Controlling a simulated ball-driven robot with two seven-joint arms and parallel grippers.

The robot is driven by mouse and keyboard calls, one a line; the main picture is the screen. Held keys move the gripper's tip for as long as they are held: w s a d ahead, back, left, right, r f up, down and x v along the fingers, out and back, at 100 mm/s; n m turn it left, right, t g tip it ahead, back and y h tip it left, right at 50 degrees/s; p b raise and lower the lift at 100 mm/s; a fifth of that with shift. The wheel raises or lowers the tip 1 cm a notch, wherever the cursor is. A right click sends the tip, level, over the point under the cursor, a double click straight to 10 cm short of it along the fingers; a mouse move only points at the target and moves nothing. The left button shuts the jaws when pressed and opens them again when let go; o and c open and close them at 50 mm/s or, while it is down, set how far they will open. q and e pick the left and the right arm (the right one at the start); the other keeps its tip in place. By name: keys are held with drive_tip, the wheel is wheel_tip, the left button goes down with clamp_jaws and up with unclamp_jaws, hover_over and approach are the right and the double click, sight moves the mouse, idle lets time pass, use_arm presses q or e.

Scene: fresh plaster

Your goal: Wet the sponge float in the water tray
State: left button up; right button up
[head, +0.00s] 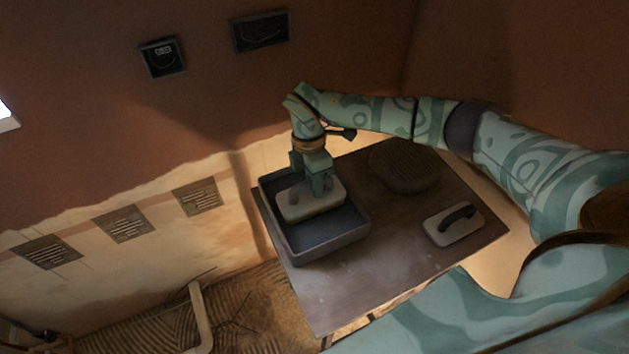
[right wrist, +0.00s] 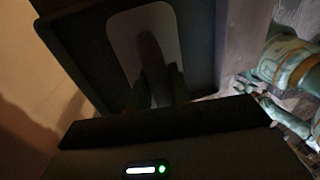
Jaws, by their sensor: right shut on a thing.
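The water tray (head: 330,246) is a dark grey rectangular tub at the left side of a brown table. The sponge float (head: 323,207), a pale rounded rectangular pad with a grey handle, is inside the tray's outline. My right gripper (head: 314,192) points down from above and is shut on the float's handle. The right wrist view shows the pale float (right wrist: 120,40) within the dark tray (right wrist: 85,60), with the fingers (right wrist: 160,90) at its handle. I cannot tell whether the float touches the water. My left gripper is not in view.
A second float with a dark handle (head: 454,224) lies on the right of the table (head: 350,296). A dark round mound (head: 404,166) sits at the table's back. The table's front middle is clear. A wall with vents (head: 124,224) stands at the left.

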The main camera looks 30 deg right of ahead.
drive_tip(key=shift+f, duration=0.5)
drive_tip(key=shift+s+f, duration=0.1)
idle(1.6)
wheel_tip(320, 180, up, 7)
drive_tip(key=p, duration=0.6)
drive_tip(key=shift+r+p, duration=0.2)
drive_tip(key=shift+p, duration=0.2)
drive_tip(key=shift+f, duration=0.1)
